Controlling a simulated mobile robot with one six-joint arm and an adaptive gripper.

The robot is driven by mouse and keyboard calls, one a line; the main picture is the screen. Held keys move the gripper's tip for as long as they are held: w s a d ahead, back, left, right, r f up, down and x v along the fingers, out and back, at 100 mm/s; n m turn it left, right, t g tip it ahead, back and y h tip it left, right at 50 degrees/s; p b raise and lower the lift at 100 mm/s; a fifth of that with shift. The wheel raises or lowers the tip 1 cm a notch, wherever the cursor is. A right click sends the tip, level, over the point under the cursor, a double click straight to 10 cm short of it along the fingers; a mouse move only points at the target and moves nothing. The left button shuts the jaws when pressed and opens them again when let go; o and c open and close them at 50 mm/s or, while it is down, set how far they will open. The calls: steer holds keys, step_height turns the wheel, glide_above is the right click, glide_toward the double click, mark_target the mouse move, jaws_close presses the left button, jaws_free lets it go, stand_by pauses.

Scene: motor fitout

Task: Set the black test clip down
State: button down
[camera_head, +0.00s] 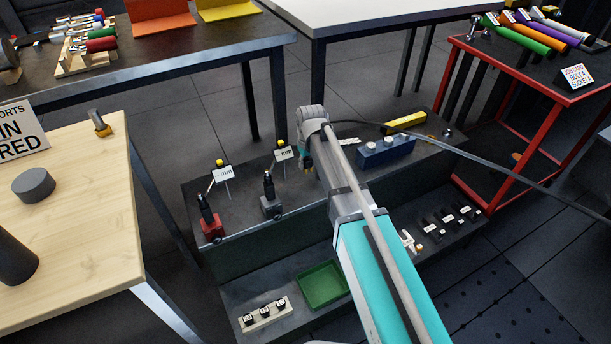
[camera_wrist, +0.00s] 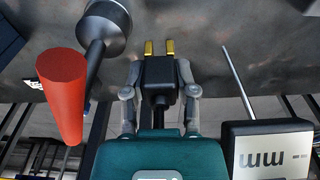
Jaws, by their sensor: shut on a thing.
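The black test clip (camera_wrist: 158,72) is a small black block with two gold prongs. In the wrist view my gripper (camera_wrist: 160,80) is shut on it, with one grey finger at each side. The prongs point away from my gripper, over the grey bench top; I cannot tell whether they touch it. In the head view my arm hides most of my gripper and the clip, above the upper bench level (camera_head: 243,195).
A red cylinder (camera_wrist: 62,92) and a round grey part (camera_wrist: 103,25) stand left of the clip; an "mm" sign (camera_wrist: 268,150) is close right. The head view shows a blue block (camera_head: 386,150), a yellow bar (camera_head: 405,119), and a green tray (camera_head: 322,286) on the lower shelf.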

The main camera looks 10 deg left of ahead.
mark_target(305, 177)
steer(key=shift+w+a+f+b, duration=0.3)
steer(key=shift+w+f+b, duration=0.2)
steer(key=shift+f, duration=0.25)
steer(key=shift+w, duration=0.1)
steer(key=shift+w+a+f+b, duration=0.15)
steer(key=shift+w+f+b, duration=0.25)
steer(key=shift+f+b, duration=1.55)
steer(key=shift+f, duration=0.05)
steer(key=shift+f, duration=0.15)
steer(key=shift+c, duration=2)
jaws_free()
steer(key=shift+r, duration=0.25)
steer(key=r+p, duration=0.4)
steer(key=s+r+p, duration=0.1)
steer(key=r+p, duration=0.6)
steer(key=p, duration=0.1)
steer(key=shift+s+d+r, duration=0.2)
steer(key=shift+d+r, duration=0.15)
steer(key=shift+r, duration=0.05)
